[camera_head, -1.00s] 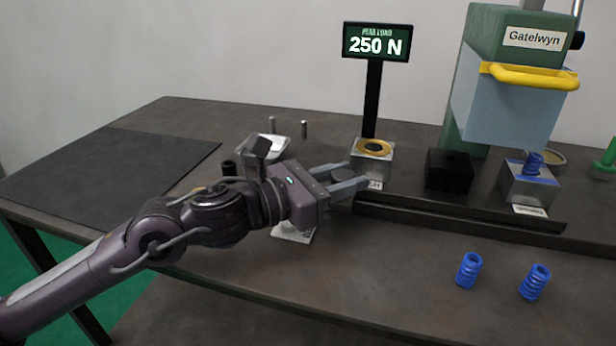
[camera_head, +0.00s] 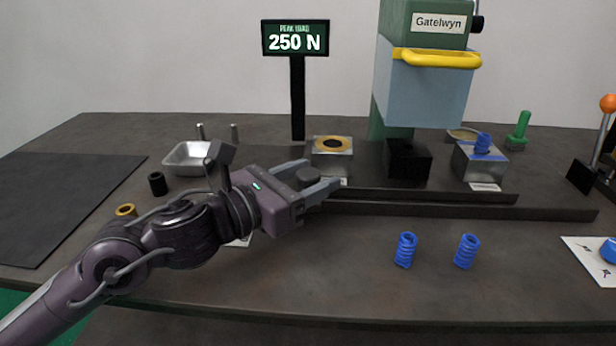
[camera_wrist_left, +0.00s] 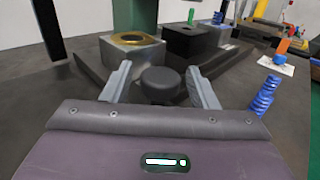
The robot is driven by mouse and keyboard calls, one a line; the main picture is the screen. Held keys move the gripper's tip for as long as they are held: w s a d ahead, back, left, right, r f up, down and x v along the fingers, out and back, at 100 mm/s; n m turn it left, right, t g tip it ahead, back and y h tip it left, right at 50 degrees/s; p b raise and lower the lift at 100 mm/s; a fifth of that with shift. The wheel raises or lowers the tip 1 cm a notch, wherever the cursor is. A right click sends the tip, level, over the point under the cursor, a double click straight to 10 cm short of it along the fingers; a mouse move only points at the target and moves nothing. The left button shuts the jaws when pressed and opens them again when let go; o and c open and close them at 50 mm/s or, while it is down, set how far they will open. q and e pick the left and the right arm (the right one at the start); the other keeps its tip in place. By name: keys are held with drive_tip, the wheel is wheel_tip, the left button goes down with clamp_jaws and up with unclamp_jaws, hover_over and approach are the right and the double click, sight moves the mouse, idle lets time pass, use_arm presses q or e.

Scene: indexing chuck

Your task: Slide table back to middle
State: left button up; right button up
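The slide table (camera_head: 365,189) is a dark plate on a rail. It carries a steel block with a gold ring (camera_head: 332,158) on the left, a black block (camera_head: 407,160) in the middle and a steel block with a blue spring (camera_head: 478,162) on the right. A dark round knob (camera_wrist_left: 160,82) is at the table's left end. My left gripper (camera_head: 325,187) has its fingers on both sides of the knob, with gaps in the left wrist view. My right gripper is not in view.
Two blue springs (camera_head: 405,250) (camera_head: 467,251) stand on the workbench in front of the rail (camera_head: 550,211). A metal dish (camera_head: 188,158) and a black ring (camera_head: 157,183) are behind my left arm. A sign (camera_head: 295,39) reads 250 N.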

use_arm(q)
drive_tip(key=b+v, duration=0.1)
drive_tip(key=v, duration=0.5)
drive_tip(key=shift+w+f, duration=0.1)
drive_tip(key=shift+f, duration=0.05)
drive_tip(key=shift+v, duration=0.85)
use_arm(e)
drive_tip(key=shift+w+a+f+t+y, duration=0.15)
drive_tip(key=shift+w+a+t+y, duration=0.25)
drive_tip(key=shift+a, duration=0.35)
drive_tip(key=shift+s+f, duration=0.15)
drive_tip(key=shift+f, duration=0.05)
